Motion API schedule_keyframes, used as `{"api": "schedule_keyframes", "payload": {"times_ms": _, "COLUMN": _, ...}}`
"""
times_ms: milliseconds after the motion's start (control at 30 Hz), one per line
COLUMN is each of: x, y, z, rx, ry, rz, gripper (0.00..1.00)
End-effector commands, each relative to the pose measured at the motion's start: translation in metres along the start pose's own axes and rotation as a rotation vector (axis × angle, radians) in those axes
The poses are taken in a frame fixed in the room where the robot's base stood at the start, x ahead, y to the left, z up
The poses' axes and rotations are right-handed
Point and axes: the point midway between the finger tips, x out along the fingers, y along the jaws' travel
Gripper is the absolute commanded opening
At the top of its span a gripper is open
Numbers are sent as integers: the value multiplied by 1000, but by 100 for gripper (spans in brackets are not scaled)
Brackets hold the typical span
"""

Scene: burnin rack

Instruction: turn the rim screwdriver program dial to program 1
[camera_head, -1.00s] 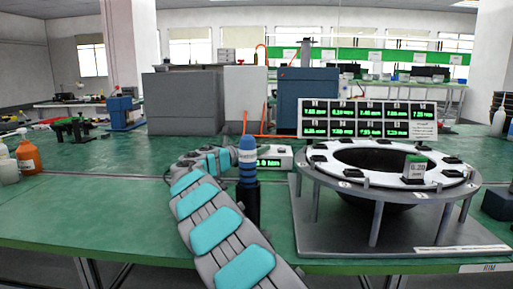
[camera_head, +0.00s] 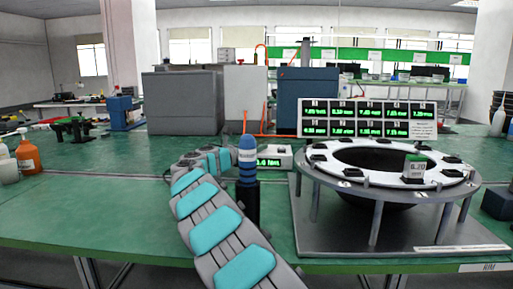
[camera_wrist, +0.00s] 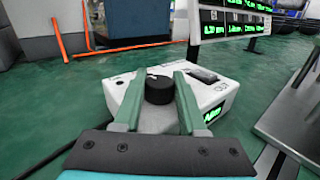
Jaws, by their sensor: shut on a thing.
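The program dial is a round black knob (camera_wrist: 159,88) with a small white mark, on top of a white controller box (camera_wrist: 215,98) with a green display, in the wrist view. My gripper (camera_wrist: 159,92) is shut on the dial, one finger on each side of it. In the head view the white box (camera_head: 274,152) stands behind the blue-capped screwdriver (camera_head: 247,160), its display lit green. My arm and the screwdriver hide the dial there. The display digits are too small to read surely.
A round grey rack (camera_head: 375,205) on legs stands to the right, with several black sockets and a small labelled unit (camera_head: 414,169). A panel of green displays (camera_head: 368,119) stands behind it. Orange bottle (camera_head: 28,154) at far left.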

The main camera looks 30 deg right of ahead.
Motion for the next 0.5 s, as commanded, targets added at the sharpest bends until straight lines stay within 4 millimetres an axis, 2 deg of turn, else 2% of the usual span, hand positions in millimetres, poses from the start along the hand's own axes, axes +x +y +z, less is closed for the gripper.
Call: {"api": "schedule_keyframes", "payload": {"times_ms": 500, "x": -1, "y": 1, "z": 2, "rx": 1, "ry": 5, "rz": 113, "gripper": 0}}
